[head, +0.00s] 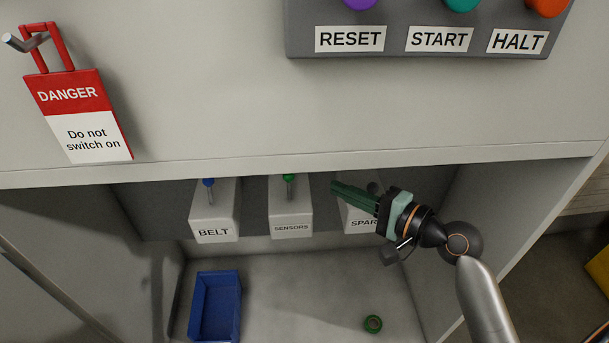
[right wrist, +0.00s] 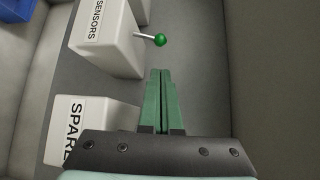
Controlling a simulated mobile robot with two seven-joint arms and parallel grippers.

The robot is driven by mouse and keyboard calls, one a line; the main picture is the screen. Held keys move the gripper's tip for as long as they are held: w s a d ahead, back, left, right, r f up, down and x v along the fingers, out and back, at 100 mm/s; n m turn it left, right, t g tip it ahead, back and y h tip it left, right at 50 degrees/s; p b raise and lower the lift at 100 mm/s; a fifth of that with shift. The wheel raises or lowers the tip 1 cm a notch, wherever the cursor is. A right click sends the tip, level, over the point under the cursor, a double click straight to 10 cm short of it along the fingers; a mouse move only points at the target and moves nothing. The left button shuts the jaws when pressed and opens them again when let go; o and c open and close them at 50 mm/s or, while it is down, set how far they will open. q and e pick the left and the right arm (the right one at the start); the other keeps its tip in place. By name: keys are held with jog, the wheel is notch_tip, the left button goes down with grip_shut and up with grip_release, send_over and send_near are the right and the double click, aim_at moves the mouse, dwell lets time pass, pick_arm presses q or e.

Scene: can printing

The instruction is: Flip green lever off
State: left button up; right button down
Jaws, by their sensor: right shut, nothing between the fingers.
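The green lever is a green ball on a short metal stem. In the head view its green knob (head: 289,178) is at the top of the white SENSORS box (head: 290,208). In the right wrist view the green knob (right wrist: 160,40) sticks out to the right from the SENSORS box (right wrist: 105,38). My right gripper (head: 333,188) is shut and empty, in front of the SPARE box (head: 357,215), to the right of the lever. In the right wrist view its green fingertips (right wrist: 161,72) are together, just below the knob and apart from it. My left gripper is not in view.
A white BELT box (head: 214,212) with a blue-knobbed lever stands at the left. The cabinet edge (head: 250,167) overhangs the boxes. A red DANGER tag (head: 80,115) hangs at upper left.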

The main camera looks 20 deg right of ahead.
aim_at(289, 186)
jog(key=b+x, duration=0.1)
jog(key=x, duration=0.8)
jog(key=shift+w+a+f, duration=0.1)
jog(key=shift+w+a, duration=0.05)
jog(key=shift+w, duration=0.1)
jog(key=shift+w+a, duration=0.15)
jog(key=shift+w, duration=0.05)
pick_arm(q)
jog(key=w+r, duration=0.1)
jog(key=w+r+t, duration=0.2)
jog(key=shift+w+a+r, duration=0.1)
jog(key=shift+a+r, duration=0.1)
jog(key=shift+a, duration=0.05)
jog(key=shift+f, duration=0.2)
